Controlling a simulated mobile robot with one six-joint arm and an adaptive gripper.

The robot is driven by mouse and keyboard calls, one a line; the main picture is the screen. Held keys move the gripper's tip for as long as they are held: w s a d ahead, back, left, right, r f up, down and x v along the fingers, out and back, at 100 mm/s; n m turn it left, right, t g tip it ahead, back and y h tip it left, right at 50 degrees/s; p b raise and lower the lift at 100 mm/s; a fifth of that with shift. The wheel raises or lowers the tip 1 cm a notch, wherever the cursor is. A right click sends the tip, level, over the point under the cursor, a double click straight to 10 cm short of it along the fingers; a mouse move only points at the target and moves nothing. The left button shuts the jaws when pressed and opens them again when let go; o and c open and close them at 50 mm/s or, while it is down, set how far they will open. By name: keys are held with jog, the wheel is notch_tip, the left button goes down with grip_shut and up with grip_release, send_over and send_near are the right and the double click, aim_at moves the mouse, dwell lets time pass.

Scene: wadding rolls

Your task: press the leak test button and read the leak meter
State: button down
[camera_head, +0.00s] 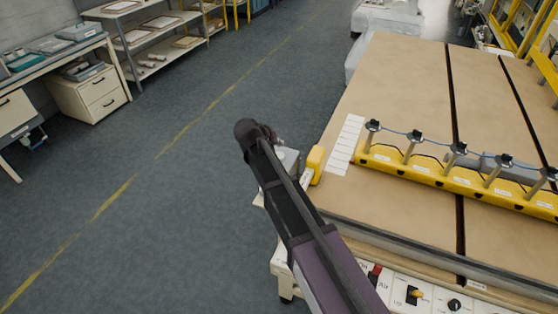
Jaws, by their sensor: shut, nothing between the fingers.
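My arm reaches up from the bottom edge, and my gripper (277,141) is at its far end, just left of the workbench's left edge. It is shut and empty; the dark wrist hides most of it. A small pale grey box (289,160) is beside and below the gripper, partly covered by my arm. I cannot tell whether they touch. I cannot make out a leak test button or a leak meter. The bench's front panel (395,292) carries a red switch (375,272), a yellow switch (415,293) and a black knob (454,304).
The tan bench top (400,85) holds a yellow rail (440,178) with several black-topped posts, a strip of white labels (345,146) and a yellow block (315,158). Drawers (93,92) and shelves (152,45) stand at upper left. The grey floor between is clear.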

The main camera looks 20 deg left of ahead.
aim_at(282, 153)
jog(key=shift+f+b, duration=1)
jog(key=shift+f, duration=0.35)
jog(key=shift+f+b, duration=0.95)
dwell(1.6)
jog(key=shift+r, duration=0.2)
jog(key=shift+r+p, duration=0.8)
jog(key=shift+p, duration=0.15)
jog(key=shift+r+p, duration=2.5)
jog(key=shift+p, duration=0.05)
